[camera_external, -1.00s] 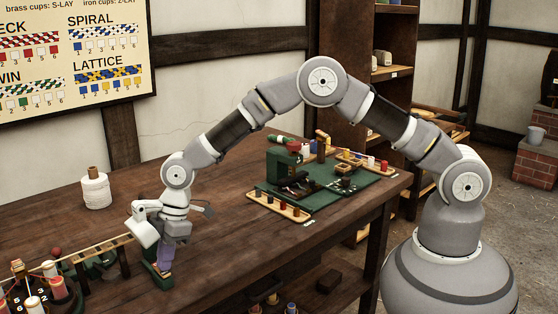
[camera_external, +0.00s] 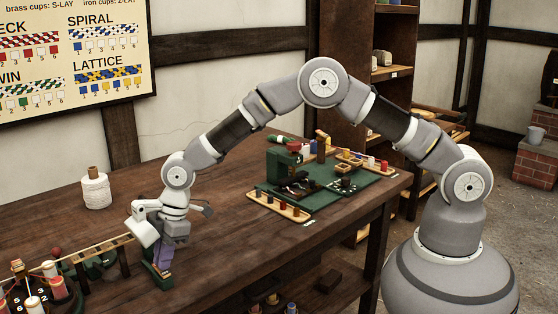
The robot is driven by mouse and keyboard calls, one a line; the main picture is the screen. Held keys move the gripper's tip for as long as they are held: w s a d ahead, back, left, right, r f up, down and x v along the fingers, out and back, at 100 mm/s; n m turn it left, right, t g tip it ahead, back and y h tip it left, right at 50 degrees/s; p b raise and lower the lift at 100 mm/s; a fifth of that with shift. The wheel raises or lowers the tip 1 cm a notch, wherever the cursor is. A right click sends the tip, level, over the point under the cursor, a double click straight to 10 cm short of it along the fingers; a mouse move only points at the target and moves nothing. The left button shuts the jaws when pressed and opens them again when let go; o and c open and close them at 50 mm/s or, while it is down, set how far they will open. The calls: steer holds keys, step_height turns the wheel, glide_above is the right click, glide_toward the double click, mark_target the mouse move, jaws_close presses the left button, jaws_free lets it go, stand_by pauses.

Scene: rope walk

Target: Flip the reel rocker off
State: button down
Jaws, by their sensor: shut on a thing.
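My gripper (camera_external: 163,256) points down at the front left of the bench, above a small green base (camera_external: 155,276). A narrow purple piece (camera_external: 164,249) shows at its jaws, upright and just over the base. The jaws are shut on it. I cannot make out the reel rocker separately or tell which way it is set; my gripper and the small size of this area hide it.
A slatted wooden rail (camera_external: 98,246) runs left of my gripper to a dark stand with several spools (camera_external: 58,288). A white twine cone (camera_external: 96,188) stands behind. A green mat (camera_external: 368,197) with a small machine lies right. The bench between is clear.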

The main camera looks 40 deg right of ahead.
steer(key=shift+w+d, duration=0.1)
steer(key=shift+w, duration=0.05)
steer(key=shift+r, duration=0.2)
steer(key=s+a+p+v, duration=0.1)
steer(key=p+v, duration=0.5)
steer(key=v, duration=0.7)
steer(key=shift+s+r, duration=0.2)
steer(key=shift+r, duration=0.05)
steer(key=shift+a, duration=0.1)
